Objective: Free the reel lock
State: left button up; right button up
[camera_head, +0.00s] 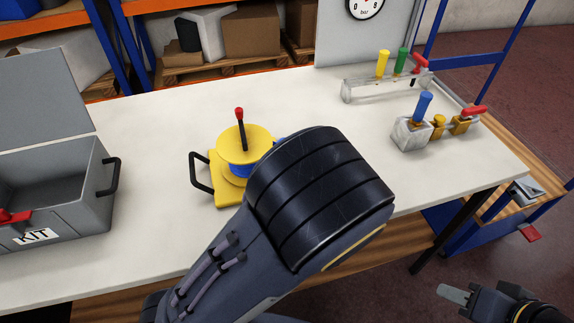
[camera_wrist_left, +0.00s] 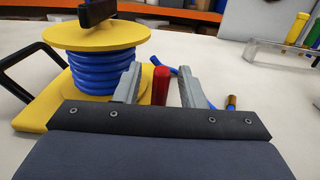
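The hose reel (camera_head: 247,143) has yellow flanges on a yellow base with a black handle and a black crank topped by a red knob (camera_head: 239,111). Blue hose (camera_wrist_left: 100,72) is wound on it. In the left wrist view a red upright piece (camera_wrist_left: 160,86), probably the reel lock, stands beside the reel. My left gripper (camera_wrist_left: 161,86) is open, its fingers on either side of the red piece with gaps. My left arm hides this spot in the head view. My right gripper (camera_head: 456,294) is low at the right, away from the table; its finger gap is unclear.
An open grey KIT case (camera_head: 90,190) stands at the left. A hose end with a brass tip (camera_wrist_left: 232,102) lies behind my left fingers. The front right tabletop is clear.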

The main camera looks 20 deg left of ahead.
pick_arm(q)
jog(key=shift+d, duration=0.1)
jog(key=v, duration=0.7)
jog(key=shift+s+d, duration=0.15)
jog(key=shift+s, duration=0.2)
